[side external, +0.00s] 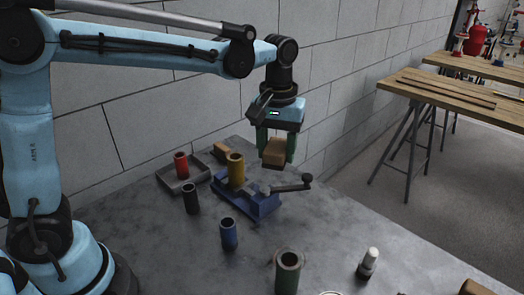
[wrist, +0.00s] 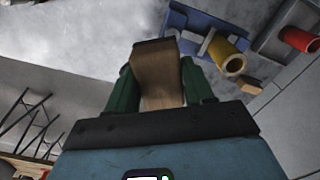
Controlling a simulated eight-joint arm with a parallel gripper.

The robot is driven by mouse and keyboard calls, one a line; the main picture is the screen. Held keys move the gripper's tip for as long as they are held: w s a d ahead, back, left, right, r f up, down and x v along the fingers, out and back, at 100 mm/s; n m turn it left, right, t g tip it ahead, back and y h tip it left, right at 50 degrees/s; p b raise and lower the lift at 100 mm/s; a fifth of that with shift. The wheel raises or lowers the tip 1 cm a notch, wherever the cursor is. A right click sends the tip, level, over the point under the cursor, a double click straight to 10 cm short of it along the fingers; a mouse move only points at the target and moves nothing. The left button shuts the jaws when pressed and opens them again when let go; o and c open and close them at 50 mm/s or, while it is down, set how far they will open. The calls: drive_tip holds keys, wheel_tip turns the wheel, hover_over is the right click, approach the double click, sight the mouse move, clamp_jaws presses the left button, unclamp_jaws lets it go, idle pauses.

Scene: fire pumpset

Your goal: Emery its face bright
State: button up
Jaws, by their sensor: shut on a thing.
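My gripper (side external: 276,148) has green fingers shut on a brown block (side external: 274,153), held in the air to the right of and above the blue vise (side external: 258,205). In the wrist view the block (wrist: 160,75) sits between the two fingers (wrist: 160,92). A yellow tube (side external: 236,170) stands upright in the vise; it also shows in the wrist view (wrist: 230,62), with its open end towards the camera. The block is apart from the tube. Which of these is the "it" of the task, I cannot tell.
The vise handle (side external: 290,187) sticks out to the right. A red tube (side external: 181,163) stands in a grey tray (side external: 191,184). Black (side external: 191,200), blue (side external: 229,235) and green (side external: 288,272) tubes and a white-capped bottle (side external: 369,260) stand on the bench. A tan block (side external: 222,151) lies behind the vise.

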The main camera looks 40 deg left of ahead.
sight(235, 155)
drive_tip(key=a+n, duration=0.1)
drive_tip(key=a, duration=0.3)
drive_tip(key=s+a+r+n, duration=0.1)
drive_tip(key=a, duration=0.2)
drive_tip(key=a+r+n, duration=0.1)
drive_tip(key=a, duration=0.3)
drive_tip(key=shift+s+a, duration=0.35)
drive_tip(key=shift+f, duration=2.7)
drive_tip(key=shift+f, duration=0.3)
drive_tip(key=shift+w+a, duration=0.1)
drive_tip(key=shift+w+a, duration=0.9)
drive_tip(key=shift+s+d, duration=0.1)
drive_tip(key=shift+s+d, duration=1.9)
idle(0.6)
